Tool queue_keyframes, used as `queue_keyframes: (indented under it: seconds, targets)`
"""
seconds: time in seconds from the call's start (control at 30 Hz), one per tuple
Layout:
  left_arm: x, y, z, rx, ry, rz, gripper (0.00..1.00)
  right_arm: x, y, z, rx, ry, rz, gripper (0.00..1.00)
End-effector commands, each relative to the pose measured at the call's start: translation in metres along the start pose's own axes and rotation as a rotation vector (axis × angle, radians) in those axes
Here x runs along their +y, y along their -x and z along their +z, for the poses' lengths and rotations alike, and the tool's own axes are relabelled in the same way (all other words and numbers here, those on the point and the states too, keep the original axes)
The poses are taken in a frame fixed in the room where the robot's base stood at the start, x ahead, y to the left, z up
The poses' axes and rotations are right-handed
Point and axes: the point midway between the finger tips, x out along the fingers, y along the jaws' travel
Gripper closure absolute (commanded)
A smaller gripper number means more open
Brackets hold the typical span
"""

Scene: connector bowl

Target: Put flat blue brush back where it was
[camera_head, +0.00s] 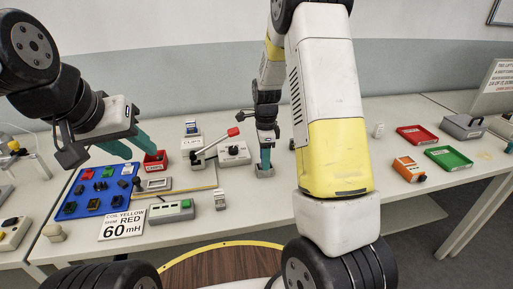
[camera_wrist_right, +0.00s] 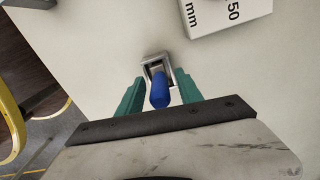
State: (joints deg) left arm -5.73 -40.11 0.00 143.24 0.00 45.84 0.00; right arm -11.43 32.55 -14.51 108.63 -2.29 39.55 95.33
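The blue brush (camera_wrist_right: 160,90) shows in the right wrist view as a rounded blue handle end in a small square grey holder (camera_wrist_right: 154,62). Its lower part is hidden. My right gripper (camera_wrist_right: 160,80) has its green fingers on either side of the handle, with narrow gaps showing, so it looks open around the brush. In the head view my right gripper (camera_head: 265,158) points down just above the grey holder (camera_head: 264,172); the brush is not clear there. My left gripper (camera_head: 138,153) is open and empty above the table at the left.
A blue tray (camera_head: 70,206) with several coloured connectors, a red bin (camera_head: 155,161), a lever device (camera_head: 212,142) and a sign (camera_head: 122,225) stand at left. Red (camera_head: 417,135) and green (camera_head: 448,158) trays and an orange device (camera_head: 409,169) are at right.

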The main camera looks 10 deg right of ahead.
Motion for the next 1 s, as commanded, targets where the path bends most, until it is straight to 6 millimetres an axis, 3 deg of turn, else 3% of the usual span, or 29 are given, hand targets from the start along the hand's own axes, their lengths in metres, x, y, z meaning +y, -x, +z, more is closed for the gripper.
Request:
queue_keyframes:
  seconds: [0.27,0.63,1.0]
  targets:
    - [0.000,0.000,0.000,0.000,0.000,0.000,0.64,-0.001,0.016,0.000,-0.001,0.000,-0.005,0.57]
    - [0.000,0.000,0.000,0.000,0.000,0.000,0.64,-0.001,0.092,0.001,-0.001,0.000,-0.005,0.57]
    - [0.000,0.000,0.000,0.000,0.000,0.000,0.64,0.009,0.137,-0.001,-0.022,0.064,-0.023,0.57]
